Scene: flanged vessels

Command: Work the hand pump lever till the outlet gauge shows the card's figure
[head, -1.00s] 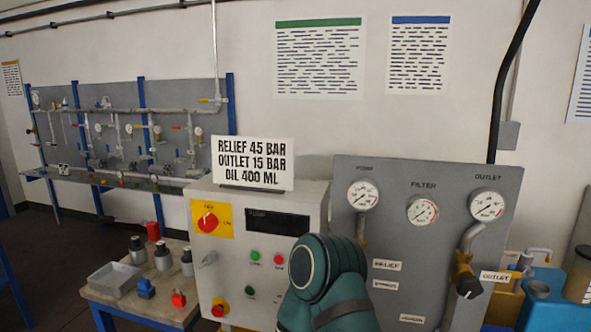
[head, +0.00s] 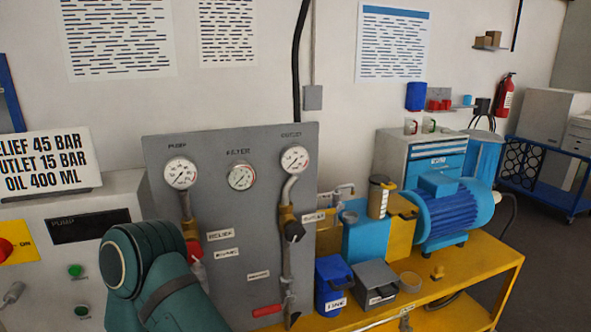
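The card (head: 45,163) stands on the grey cabinet at the left, cut by the frame edge; its visible lines end in 45 BAR, 15 BAR and 400 ML. The outlet gauge (head: 295,159) is at the upper right of the grey panel (head: 255,225), its needle too small to read. The pump gauge (head: 180,173) and filter gauge (head: 241,176) sit to its left. I cannot pick out a hand pump lever for sure; a red-handled part (head: 267,310) shows low on the panel. A teal arm link of mine fills the lower left. Neither gripper is in view.
A yellow bench (head: 470,275) holds a blue motor (head: 446,213), a blue box (head: 332,287) and a grey box (head: 375,287). A blue cart (head: 545,177) and fire extinguisher (head: 503,95) are at the far right. Floor shows at the right.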

